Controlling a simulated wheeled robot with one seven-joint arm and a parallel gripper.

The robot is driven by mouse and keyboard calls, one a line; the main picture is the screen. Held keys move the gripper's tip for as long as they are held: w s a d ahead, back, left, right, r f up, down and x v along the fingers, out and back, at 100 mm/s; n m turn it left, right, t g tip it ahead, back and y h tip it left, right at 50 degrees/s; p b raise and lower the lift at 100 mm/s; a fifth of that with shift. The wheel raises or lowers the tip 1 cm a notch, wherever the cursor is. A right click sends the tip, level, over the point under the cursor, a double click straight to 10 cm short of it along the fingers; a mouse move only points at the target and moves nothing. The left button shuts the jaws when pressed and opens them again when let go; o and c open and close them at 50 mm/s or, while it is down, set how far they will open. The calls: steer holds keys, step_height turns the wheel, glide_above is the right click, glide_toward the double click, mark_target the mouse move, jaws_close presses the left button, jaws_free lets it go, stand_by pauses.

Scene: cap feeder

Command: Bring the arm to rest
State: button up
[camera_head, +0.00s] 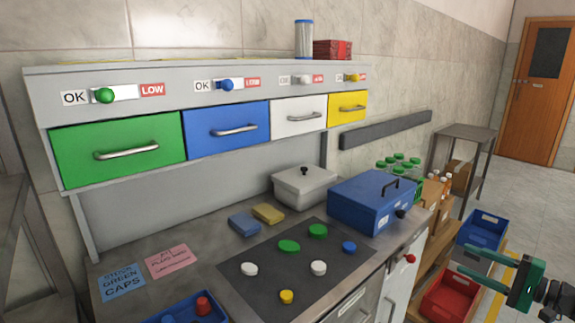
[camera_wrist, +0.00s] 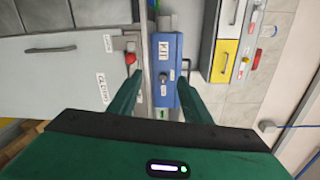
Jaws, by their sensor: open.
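My gripper (camera_head: 463,258) is at the lower right of the head view, its green fingers apart and pointing left. It hangs in the air over or in front of the red and blue bins; the exact height cannot be told. In the wrist view my gripper (camera_wrist: 159,84) shows two green fingers spread with nothing held between them. Beyond them are the blue box (camera_wrist: 165,48) and a grey cabinet front (camera_wrist: 60,75). Most of my arm is outside both views.
The counter bears a dark mat (camera_head: 255,282) with several coloured caps, a blue box (camera_head: 372,203) and a white lidded container (camera_head: 303,188). Four shut drawers hang above. A red bin (camera_head: 449,300) and a blue bin (camera_head: 483,230) lie near my gripper. Open floor shows at the right.

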steer(key=s+a+f+n+g+h, duration=0.2)
steer(key=s+a+n+g, duration=0.1)
steer(key=a+g, duration=0.25)
steer(key=s+a+f+n+g+h, duration=0.1)
steer(key=s+a+f+n+g, duration=0.15)
steer(key=a+g, duration=0.3)
steer(key=s+a+r+g+h, duration=0.1)
steer(key=s+r+h, duration=0.2)
steer(key=s, duration=0.7)
steer(key=s+r+g+h, duration=0.1)
steer(key=s+r+h, duration=0.3)
steer(key=s+r, duration=0.4)
steer(key=s, duration=0.3)
steer(key=shift+a+r+n+g, duration=0.2)
steer(key=shift+a+n+g, duration=0.15)
steer(key=shift+g, duration=0.05)
steer(key=shift+w+f, duration=0.25)
steer(key=shift+w, duration=0.35)
